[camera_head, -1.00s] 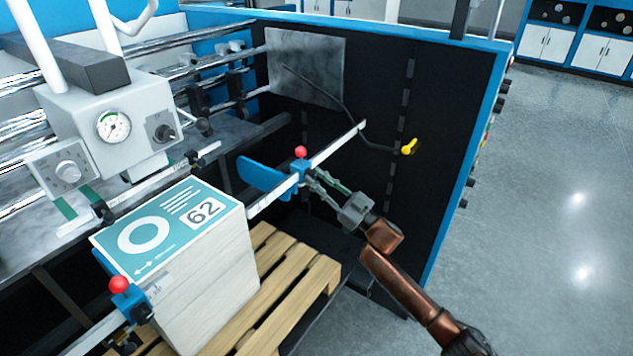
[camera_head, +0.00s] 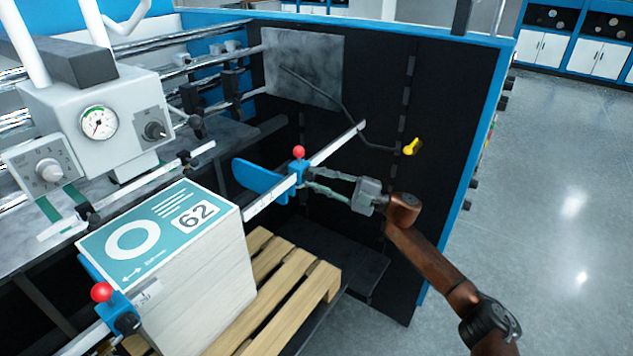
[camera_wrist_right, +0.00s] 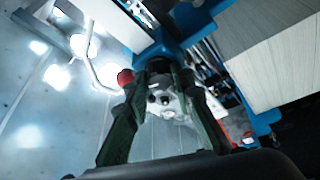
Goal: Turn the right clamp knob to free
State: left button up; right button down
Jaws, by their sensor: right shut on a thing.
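The right clamp (camera_head: 296,170) is a blue block with a red ball on top and a blue paddle (camera_head: 258,179) to its left, on a metal rail. My right gripper (camera_head: 306,178) reaches it from the right, with its fingertips at the clamp's near side. In the right wrist view, its two dark green fingers (camera_wrist_right: 160,78) close around the dark clamp knob (camera_wrist_right: 158,66), below the blue clamp body. The fingers mostly hide the knob in the head view, and I cannot tell its turn angle. My left gripper is not in view.
A white stack with a teal "62" top sheet (camera_head: 150,236) stands on a wooden pallet (camera_head: 290,295). The left clamp (camera_head: 122,312) has a red ball and dark knob. A dark panel (camera_head: 440,130) with a yellow-handled lever (camera_head: 411,147) stands behind my right arm.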

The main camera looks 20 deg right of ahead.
jog(key=shift+r+n+g+h, duration=0.1)
jog(key=shift+n+g+h, duration=0.35)
jog(key=shift+n, duration=1.35)
jog(key=shift+g, duration=0.25)
jog(key=c, duration=1.7)
grip_release()
jog(key=shift+o, duration=0.2)
jog(key=shift+d, duration=0.15)
jog(key=v, duration=1.1)
jog(key=shift+d, duration=0.3)
jog(key=shift+s, duration=0.15)
